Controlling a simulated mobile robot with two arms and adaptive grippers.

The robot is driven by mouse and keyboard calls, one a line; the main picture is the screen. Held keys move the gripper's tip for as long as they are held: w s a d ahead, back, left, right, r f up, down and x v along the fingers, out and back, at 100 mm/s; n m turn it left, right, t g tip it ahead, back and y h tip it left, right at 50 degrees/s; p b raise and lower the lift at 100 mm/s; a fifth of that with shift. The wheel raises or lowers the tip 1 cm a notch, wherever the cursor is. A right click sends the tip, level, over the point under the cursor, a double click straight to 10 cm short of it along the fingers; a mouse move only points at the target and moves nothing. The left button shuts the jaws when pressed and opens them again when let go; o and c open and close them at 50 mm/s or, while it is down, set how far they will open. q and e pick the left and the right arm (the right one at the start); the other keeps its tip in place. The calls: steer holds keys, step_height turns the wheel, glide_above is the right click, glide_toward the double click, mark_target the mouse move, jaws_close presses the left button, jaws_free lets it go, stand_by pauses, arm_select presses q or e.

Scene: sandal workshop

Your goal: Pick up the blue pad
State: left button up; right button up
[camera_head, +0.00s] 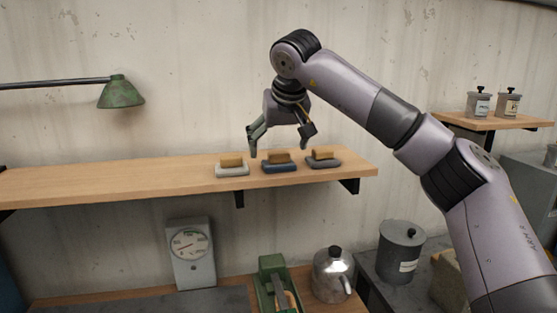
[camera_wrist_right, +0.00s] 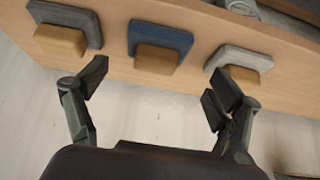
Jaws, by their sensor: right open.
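The blue pad (camera_head: 280,168) lies on the wall shelf between two other pads, with a tan block on its top. It also shows in the right wrist view (camera_wrist_right: 160,38), top middle, between the finger directions. My right gripper (camera_head: 279,144) is open and empty, pointing down above the pads with its fingers apart. In the right wrist view its fingers (camera_wrist_right: 154,88) stand clear of the blue pad. My left gripper is in neither view.
A light grey pad (camera_head: 232,170) and a dark grey pad (camera_head: 323,161), each with a tan block, flank the blue one closely. The wooden shelf (camera_head: 110,183) is bare to the left. A green lamp (camera_head: 121,93) hangs above it.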

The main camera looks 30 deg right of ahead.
mark_target(279, 153)
steer(key=x, duration=0.2)
steer(key=p+x, duration=0.1)
steer(key=x, duration=0.1)
steer(key=shift+w+d, duration=0.1)
steer(key=shift+d, duration=0.25)
steer(key=shift+a, duration=0.1)
steer(key=shift+c, duration=0.5)
steer(key=shift+c, duration=0.6)
steer(key=c, duration=1)
